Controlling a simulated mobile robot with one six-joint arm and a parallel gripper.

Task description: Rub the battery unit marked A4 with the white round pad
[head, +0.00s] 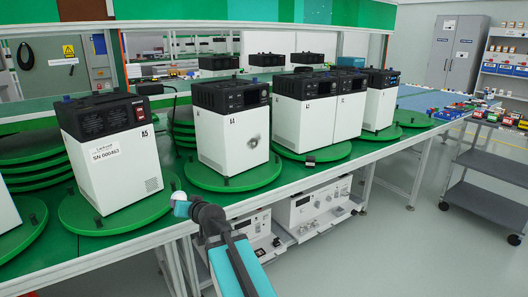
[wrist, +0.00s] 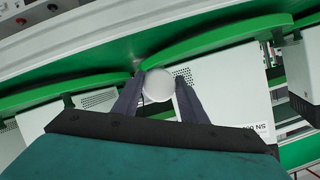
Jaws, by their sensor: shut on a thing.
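The battery unit that appears marked A4 (head: 228,148) stands upright on a green round turntable plate (head: 205,180) in the head view. It has a white body and a black top, with a dark smudge on its right-hand white face. My gripper (head: 184,207) is in front of the bench edge, lower left of this unit and apart from it. It is shut on the white round pad (head: 180,197), which sticks out at the fingertips. In the wrist view, the pad (wrist: 157,86) sits between the dark fingers of my gripper (wrist: 158,92).
The unit marked A5 (head: 110,165) stands to the left, and several similar units (head: 308,110) stand to the right on their own green plates. A small black object (head: 310,161) lies on a plate. White instruments (head: 318,202) sit under the bench. A grey cart (head: 490,163) is at right.

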